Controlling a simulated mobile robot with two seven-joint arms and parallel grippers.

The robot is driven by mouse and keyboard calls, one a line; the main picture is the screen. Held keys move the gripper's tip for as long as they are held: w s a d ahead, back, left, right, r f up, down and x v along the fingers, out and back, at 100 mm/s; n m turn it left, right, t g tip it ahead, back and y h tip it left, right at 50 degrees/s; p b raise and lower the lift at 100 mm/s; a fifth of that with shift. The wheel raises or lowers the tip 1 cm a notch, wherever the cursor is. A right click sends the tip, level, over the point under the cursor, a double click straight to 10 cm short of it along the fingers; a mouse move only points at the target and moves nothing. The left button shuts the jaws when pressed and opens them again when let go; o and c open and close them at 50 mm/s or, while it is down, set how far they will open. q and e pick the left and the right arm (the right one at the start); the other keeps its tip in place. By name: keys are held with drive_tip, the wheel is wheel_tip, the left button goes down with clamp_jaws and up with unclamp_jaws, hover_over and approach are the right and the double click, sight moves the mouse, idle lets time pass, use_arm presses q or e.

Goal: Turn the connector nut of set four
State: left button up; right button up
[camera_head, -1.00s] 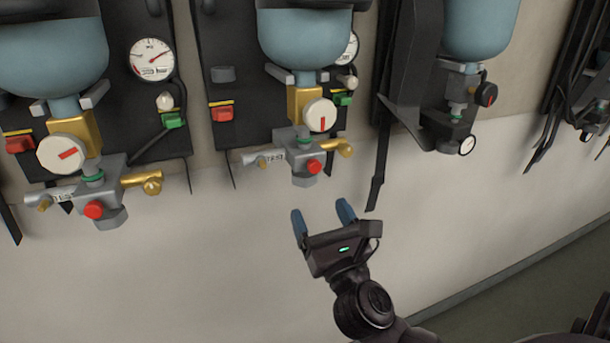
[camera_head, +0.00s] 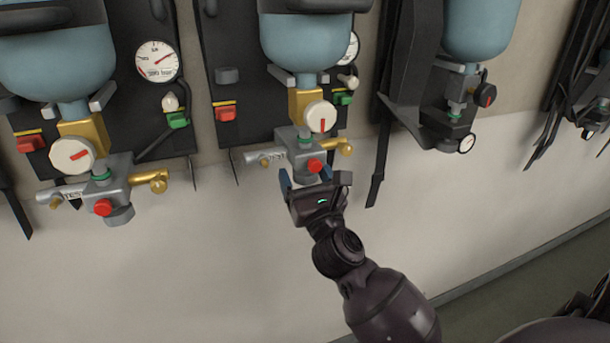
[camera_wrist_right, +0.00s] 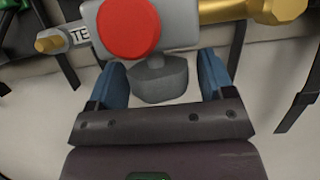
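The middle breathing set has a grey valve block (camera_head: 293,142) with a red knob (camera_head: 315,166), a white gauge (camera_head: 320,117) and a brass outlet (camera_head: 346,149). Its grey connector nut (camera_wrist_right: 158,82) hangs under the block; in the head view my gripper partly hides it. My right gripper (camera_head: 305,180) is just below this block, fingers pointing up. In the right wrist view, the blue fingers (camera_wrist_right: 162,72) stand open on either side of the nut, with a visible gap at each side. No set number is readable. My left gripper is not in view.
A similar set with a blue cylinder (camera_head: 55,60) and a red knob (camera_head: 103,207) hangs at the left. Another set (camera_head: 455,112) hangs at the right, with black straps (camera_head: 380,165) between. The pale wall (camera_head: 200,280) below is clear.

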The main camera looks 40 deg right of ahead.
drive_tip(key=c, duration=0.8)
drive_tip(key=shift+m+h, duration=0.3)
drive_tip(key=shift+h, duration=0.3)
drive_tip(key=shift+m+g+h, duration=0.5)
drive_tip(key=shift+m+h, duration=0.1)
drive_tip(key=shift+h, duration=0.5)
drive_tip(key=shift+m+g+h, duration=0.5)
drive_tip(key=shift+m+h, duration=0.2)
drive_tip(key=shift+h, duration=0.6)
drive_tip(key=o, duration=0.9)
drive_tip(key=shift+o, duration=0.2)
